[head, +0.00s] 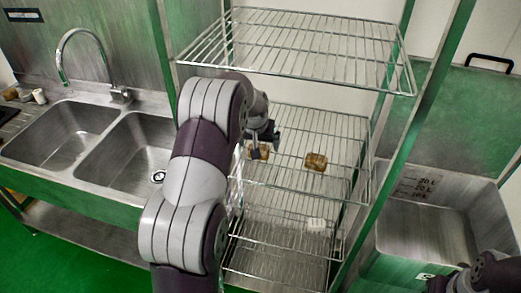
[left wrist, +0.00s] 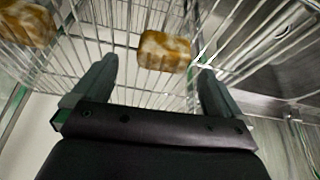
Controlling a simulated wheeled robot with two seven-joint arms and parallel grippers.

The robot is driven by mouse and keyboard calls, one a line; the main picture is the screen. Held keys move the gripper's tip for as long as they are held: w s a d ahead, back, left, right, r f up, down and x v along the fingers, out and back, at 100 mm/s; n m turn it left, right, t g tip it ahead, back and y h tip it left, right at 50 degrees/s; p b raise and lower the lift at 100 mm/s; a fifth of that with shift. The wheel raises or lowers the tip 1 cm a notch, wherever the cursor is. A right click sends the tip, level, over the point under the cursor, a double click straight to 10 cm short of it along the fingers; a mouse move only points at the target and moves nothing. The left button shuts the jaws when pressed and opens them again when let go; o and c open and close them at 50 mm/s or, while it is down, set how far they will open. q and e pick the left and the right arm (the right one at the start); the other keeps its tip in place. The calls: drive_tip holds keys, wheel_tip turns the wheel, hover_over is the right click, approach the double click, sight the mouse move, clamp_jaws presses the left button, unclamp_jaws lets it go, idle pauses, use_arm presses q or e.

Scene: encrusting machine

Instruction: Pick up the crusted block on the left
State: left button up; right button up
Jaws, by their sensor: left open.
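The left crusted block (head: 257,152), brown and cream, lies on the middle wire shelf (head: 345,180), partly hidden by my left gripper (head: 263,138). In the left wrist view this block (left wrist: 164,51) shows beyond and between the fingertips of my open left gripper (left wrist: 158,68), apart from both fingers in the picture. A second crusted block (head: 316,162) lies to its right on the same shelf. It also shows at the upper left of the left wrist view (left wrist: 27,22). My right gripper (head: 440,284) is dark and cut off at the bottom right corner.
A wire shelf (head: 300,45) hangs above the blocks, and a green rack post (head: 405,130) stands to the right. A double sink (head: 70,130) is at the left and a deep steel basin (head: 425,235) at the right.

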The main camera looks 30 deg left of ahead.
use_arm(q)
drive_tip(key=p+x, duration=0.1)
drive_tip(key=x, duration=0.3)
drive_tip(key=shift+w+a+f, duration=0.1)
drive_tip(key=shift+a+f, duration=0.05)
drive_tip(key=shift+a, duration=0.05)
drive_tip(key=shift+w+f, duration=0.1)
drive_tip(key=shift+f, duration=0.1)
drive_tip(key=shift+r, duration=0.1)
drive_tip(key=shift+c, duration=0.7)
drive_tip(key=c, duration=0.9)
drive_tip(key=shift+c, duration=0.2)
